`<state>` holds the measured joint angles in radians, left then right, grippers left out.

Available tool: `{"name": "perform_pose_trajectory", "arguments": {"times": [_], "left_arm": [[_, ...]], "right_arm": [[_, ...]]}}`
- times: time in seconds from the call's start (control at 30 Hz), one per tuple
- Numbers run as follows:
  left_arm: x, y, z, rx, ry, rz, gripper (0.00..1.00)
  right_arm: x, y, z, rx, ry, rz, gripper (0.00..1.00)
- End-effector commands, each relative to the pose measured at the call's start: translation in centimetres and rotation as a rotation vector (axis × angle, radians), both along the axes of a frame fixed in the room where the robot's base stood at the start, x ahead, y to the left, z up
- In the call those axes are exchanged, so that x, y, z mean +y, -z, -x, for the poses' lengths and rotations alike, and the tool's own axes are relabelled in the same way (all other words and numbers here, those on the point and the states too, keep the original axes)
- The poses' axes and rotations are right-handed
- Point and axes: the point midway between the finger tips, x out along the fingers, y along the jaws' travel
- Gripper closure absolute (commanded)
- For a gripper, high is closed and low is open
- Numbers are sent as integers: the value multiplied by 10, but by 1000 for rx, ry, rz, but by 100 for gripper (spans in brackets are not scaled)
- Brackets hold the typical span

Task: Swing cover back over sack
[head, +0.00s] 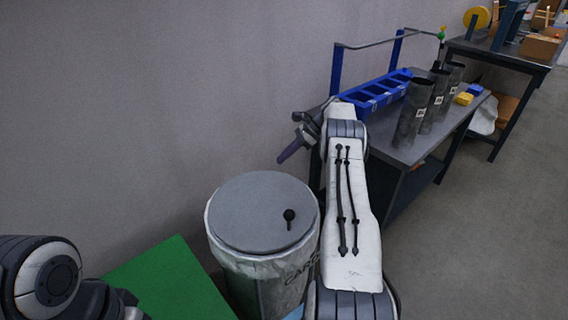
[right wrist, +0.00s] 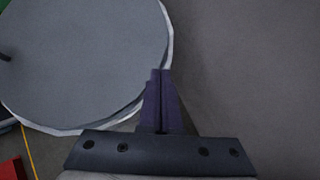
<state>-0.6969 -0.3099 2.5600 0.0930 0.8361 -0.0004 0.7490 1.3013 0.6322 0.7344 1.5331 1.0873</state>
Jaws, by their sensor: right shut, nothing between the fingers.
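The round grey cover (head: 262,212) with a black knob (head: 289,215) lies flat over the mouth of the white sack (head: 285,265), which stands upright and carries dark lettering. A thin white rim shows around the cover. In the right wrist view the cover (right wrist: 85,60) fills the upper left. My right gripper (head: 284,157) is above and behind the cover's far right side, apart from the knob. Its purple fingers (right wrist: 160,74) are together and empty, beside the cover's edge in that view. My left arm shows at the lower left, but its gripper is not visible.
A green panel (head: 172,282) lies left of the sack. To the right, a dark metal table (head: 402,150) holds a blue bin rack (head: 376,92) and several grey tubes (head: 413,112). A wall stands behind. Open floor (head: 490,230) lies at the right.

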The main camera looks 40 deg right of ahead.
Motion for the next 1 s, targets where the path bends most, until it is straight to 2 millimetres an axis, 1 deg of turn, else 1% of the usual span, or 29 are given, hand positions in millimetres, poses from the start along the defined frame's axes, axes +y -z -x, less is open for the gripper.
{"name": "perform_pose_trajectory", "arguments": {"times": [0.03, 0.1, 0.3, 0.5, 0.7, 1.0], "left_arm": [[0, -4, 0, 0, 0, 0, 31], [0, -6, 0, 0, 0, 0, 31], [0, -11, 0, 0, 0, 0, 31], [0, -15, 0, 0, 0, 0, 31], [0, -17, 0, 0, 0, 0, 31], [0, -17, 0, 0, 0, 0, 31]], "right_arm": [[-4, -13, 5, -1, 4, 1, 100], [-13, -21, 20, 1, 6, 1, 100], [-33, -46, 57, 0, 6, 1, 100], [-49, -65, 86, 0, 5, 1, 100], [-57, -73, 100, 0, 4, 2, 100], [-58, -74, 102, 0, 2, 1, 100]]}}
